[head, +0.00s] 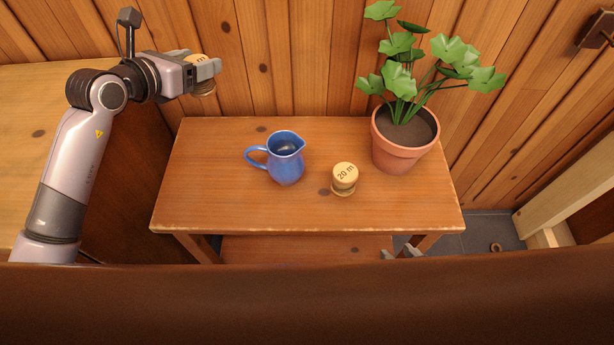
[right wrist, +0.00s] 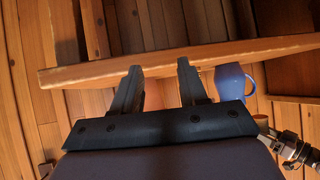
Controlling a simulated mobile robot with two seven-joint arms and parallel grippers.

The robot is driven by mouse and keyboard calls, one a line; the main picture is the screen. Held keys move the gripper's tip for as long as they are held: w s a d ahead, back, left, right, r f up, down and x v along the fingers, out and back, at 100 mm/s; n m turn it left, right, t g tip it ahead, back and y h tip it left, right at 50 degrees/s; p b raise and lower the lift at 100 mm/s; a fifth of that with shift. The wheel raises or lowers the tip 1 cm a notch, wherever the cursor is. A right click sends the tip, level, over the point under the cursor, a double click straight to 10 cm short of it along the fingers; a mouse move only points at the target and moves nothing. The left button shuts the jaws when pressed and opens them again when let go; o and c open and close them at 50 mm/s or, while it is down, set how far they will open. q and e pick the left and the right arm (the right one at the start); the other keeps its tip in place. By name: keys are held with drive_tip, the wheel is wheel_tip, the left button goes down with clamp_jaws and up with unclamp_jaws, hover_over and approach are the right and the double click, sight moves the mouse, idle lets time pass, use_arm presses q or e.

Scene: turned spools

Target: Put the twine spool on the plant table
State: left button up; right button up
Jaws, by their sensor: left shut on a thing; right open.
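My left gripper (head: 209,70) is shut on a pale wooden spool (head: 199,58), held in the air left of the plant table's back left corner. Part of its lettering, an "m", shows; the fingers hide its middle. A second pale spool (head: 345,173), marked "20 m", stands upright on the plant table (head: 230,212), between the jug and the plant. Whether either carries twine I cannot tell. My right gripper (head: 402,252) is just in front of the table's front edge, mostly hidden in the head view. In the right wrist view its fingers (right wrist: 158,80) are apart and empty.
A blue jug (head: 286,160) stands at the table's middle, handle to the left. A potted plant (head: 402,152) fills the back right. The table's left part and front right are clear. A wooden surface (head: 30,110) lies at the left; a plank wall is behind.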

use_arm(q)
drive_tip(key=shift+w+d+f, duration=0.25)
drive_tip(key=shift+w, duration=0.3)
drive_tip(key=shift+f, duration=0.1)
drive_tip(key=shift+f+b, duration=2.45)
drive_tip(key=shift+f, duration=7.4)
drive_tip(key=shift+f, duration=0.2)
drive_tip(key=o, duration=1.1)
